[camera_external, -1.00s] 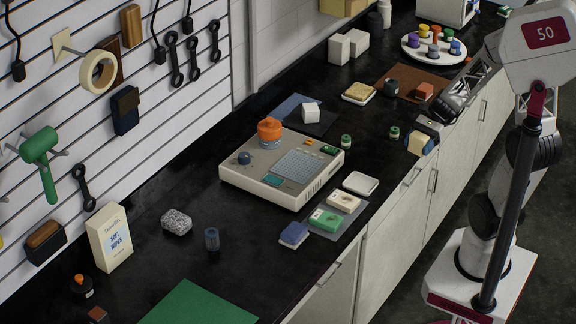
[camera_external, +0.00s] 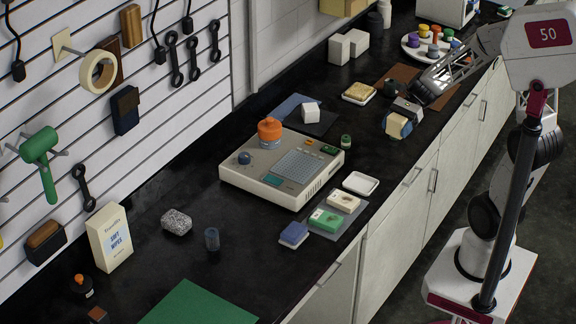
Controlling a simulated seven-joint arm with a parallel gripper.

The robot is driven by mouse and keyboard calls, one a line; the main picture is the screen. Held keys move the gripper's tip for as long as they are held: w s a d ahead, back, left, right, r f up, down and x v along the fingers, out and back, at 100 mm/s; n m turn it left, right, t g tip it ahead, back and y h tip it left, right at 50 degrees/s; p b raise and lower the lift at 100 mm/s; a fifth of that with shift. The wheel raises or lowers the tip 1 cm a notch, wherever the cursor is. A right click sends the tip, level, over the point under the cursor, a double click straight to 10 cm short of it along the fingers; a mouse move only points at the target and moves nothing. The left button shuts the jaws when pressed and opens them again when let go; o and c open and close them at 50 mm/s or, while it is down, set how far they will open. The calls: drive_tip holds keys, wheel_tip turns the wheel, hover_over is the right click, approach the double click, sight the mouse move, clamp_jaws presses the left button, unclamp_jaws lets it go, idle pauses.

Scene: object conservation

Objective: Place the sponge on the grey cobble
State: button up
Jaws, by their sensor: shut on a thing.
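The grey cobble (camera_external: 176,222) is a speckled, rounded stone lying on the black counter at the lower left, with nothing on it. My gripper (camera_external: 402,116) is shut on a cream-yellow and blue block that looks like the sponge (camera_external: 397,125). It holds the sponge over the right part of the counter, far from the cobble. The gap below the sponge is hard to judge.
A beige device (camera_external: 280,168) with an orange-topped jar (camera_external: 269,132) stands between my gripper and the cobble. Several small items lie along the front edge.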

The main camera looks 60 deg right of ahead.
drive_tip(key=w+a, duration=2)
drive_tip(key=w, duration=0.2)
drive_tip(key=w+a+n+g, duration=0.1)
drive_tip(key=w+a, duration=0.2)
drive_tip(key=a, duration=1.2)
drive_tip(key=w+a+g, duration=0.1)
drive_tip(key=w+a, duration=0.3)
drive_tip(key=a, duration=1.2)
wheel_tip(320, 180, down, 6)
drive_tip(key=shift+r, duration=0.15)
hover_over(174, 217)
drive_tip(key=shift+a+f, duration=0.1)
drive_tip(key=shift+f, duration=0.65)
drive_tip(key=shift+s, duration=0.1)
